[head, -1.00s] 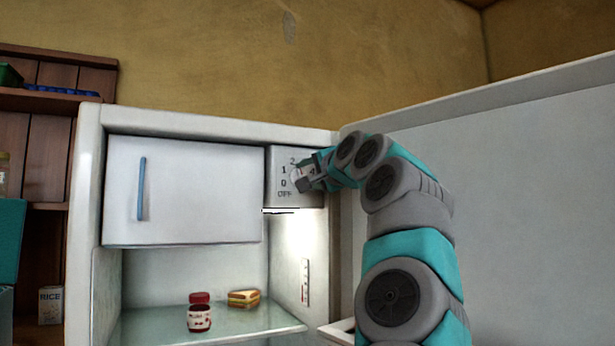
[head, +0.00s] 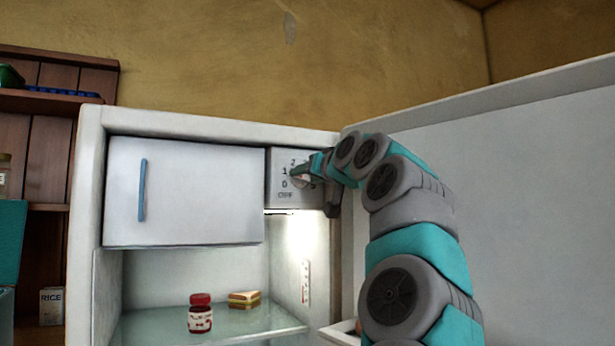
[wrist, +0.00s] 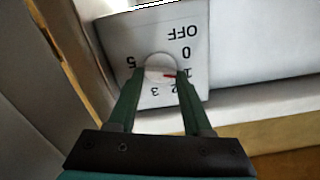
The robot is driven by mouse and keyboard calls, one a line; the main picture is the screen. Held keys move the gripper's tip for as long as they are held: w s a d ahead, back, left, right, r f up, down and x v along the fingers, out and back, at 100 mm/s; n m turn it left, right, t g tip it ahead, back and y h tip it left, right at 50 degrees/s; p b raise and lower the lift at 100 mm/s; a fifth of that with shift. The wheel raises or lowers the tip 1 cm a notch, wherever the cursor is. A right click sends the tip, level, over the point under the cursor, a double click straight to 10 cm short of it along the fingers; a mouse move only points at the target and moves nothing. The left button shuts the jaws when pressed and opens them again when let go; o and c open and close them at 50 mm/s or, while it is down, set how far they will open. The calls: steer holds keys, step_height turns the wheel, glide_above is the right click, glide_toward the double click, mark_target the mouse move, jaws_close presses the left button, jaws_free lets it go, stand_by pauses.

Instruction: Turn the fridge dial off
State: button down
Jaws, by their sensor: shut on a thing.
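The fridge dial (wrist: 160,62) is a round white knob with a red pointer mark, on a panel printed OFF, 0, 1, 2, 3 and 5. The red mark points at about 1. My gripper (wrist: 161,73) is shut on the dial, one green finger on each side of it in the wrist view. In the head view my gripper (head: 302,174) is at the dial panel (head: 278,190), right of the freezer door, and mostly covers the dial. OFF stands at the panel's bottom left there.
The freezer door (head: 200,190) with a blue handle is shut. Below it, a red-lidded jar (head: 200,315) and a sandwich (head: 244,299) sit on the glass shelf. The large fridge door (head: 530,200) stands open at the right, behind my arm. A wooden shelf (head: 60,100) is at left.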

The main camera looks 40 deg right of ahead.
steer(key=n, duration=0.3)
steer(key=shift+f+n, duration=0.15)
steer(key=shift+n, duration=0.15)
steer(key=shift+a+n, duration=0.1)
steer(key=shift+n, duration=1.8)
steer(key=shift+c, duration=1.6)
jaws_free()
steer(key=b+v, duration=0.1)
steer(key=v, duration=0.6)
steer(key=shift+s+b, duration=0.35)
